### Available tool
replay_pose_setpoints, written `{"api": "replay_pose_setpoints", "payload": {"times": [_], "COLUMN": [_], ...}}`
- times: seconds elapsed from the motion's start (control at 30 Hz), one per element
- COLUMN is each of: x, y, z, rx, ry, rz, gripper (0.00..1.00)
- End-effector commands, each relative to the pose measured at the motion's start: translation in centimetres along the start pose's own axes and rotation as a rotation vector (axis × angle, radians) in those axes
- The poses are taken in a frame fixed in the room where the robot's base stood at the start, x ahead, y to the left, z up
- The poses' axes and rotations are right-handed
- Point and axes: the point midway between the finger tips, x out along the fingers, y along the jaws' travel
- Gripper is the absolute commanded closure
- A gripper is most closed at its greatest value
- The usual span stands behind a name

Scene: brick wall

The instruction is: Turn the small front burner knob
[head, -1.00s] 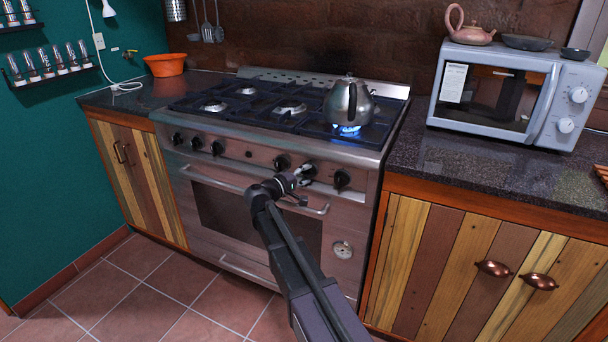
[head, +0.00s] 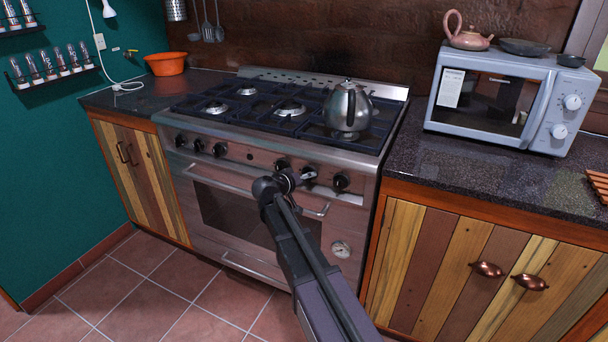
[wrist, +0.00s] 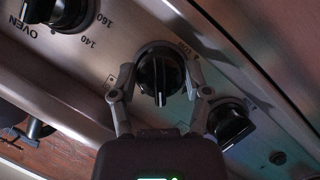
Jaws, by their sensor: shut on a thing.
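The burner knob (wrist: 160,74) is black and round with a raised grip bar, and sits in the middle of the wrist view. My gripper (wrist: 158,82) has one finger on each side of it and is shut on it. In the head view my gripper (head: 303,176) is at the stove's front panel, between two other black knobs, and largely hides the held knob. The stove (head: 255,150) is stainless steel. A steel kettle (head: 347,106) stands on its front right burner, with no flame visible beneath.
An oven knob (wrist: 60,12) with numbers is to the left in the wrist view, and another black knob (wrist: 231,122) is close on the right. The oven handle (head: 240,188) runs below the panel. A microwave (head: 500,98) stands on the right counter.

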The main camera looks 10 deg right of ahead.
Motion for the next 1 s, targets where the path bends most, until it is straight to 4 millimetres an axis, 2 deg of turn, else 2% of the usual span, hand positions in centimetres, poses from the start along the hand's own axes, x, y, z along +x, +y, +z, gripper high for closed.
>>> {"api": "replay_pose_setpoints", "payload": {"times": [0.6, 1.0], "x": [0.07, 0.07], "y": [0.05, -0.05], "z": [0.29, 0.19], "rx": [0.512, 0.653], "ry": [-0.008, -0.009], "rz": [-0.208, -0.267], "gripper": [0.86, 0.86]}}
